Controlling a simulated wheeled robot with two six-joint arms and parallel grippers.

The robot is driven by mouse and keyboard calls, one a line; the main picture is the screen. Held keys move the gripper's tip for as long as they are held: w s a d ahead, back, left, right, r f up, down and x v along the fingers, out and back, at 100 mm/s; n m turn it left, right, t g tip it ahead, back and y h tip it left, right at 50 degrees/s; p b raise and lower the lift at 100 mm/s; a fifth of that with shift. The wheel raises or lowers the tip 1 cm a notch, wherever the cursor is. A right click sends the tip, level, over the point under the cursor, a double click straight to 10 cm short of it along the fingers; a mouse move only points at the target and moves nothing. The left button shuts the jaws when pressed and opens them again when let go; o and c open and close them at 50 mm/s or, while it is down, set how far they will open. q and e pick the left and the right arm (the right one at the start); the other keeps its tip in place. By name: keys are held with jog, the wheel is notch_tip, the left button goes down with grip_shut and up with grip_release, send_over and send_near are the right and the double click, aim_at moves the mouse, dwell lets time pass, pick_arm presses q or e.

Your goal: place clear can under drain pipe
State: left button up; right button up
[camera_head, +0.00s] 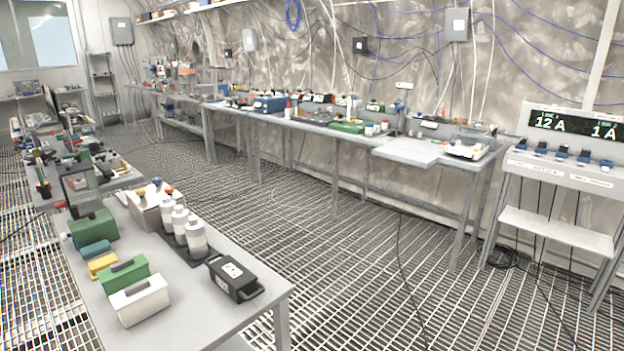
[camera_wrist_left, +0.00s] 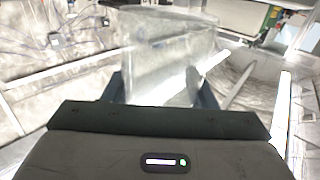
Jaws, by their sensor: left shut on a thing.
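In the left wrist view my left gripper (camera_wrist_left: 158,92) is shut on a clear can (camera_wrist_left: 165,55). The can is a see-through vessel standing up between the two dark fingers, and the background shows through its wall. No gripper shows in the head view, and my right gripper is in neither view. I cannot make out a drain pipe for certain in either view.
In the head view a grey table (camera_head: 235,305) at the near left bears boxes, white bottles (camera_head: 195,237) and a black case (camera_head: 233,277). A long bench (camera_head: 340,130) runs along the wall. A display stand (camera_head: 560,180) is at the right. The grated floor (camera_head: 330,250) between is clear.

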pick_arm(q)
jog(key=d+h, duration=0.1)
jog(key=d+m+h+p, duration=0.1)
jog(key=d, duration=0.1)
jog(key=d+p, duration=0.1)
jog(key=d, duration=0.1)
jog(key=shift+s+d+f+m+h, duration=0.1)
jog(key=shift+s+d+m+h, duration=0.15)
jog(key=shift+m+h, duration=0.15)
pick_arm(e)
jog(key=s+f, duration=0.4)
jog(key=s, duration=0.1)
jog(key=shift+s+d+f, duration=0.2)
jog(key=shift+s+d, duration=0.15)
pick_arm(q)
jog(key=shift+a, duration=0.1)
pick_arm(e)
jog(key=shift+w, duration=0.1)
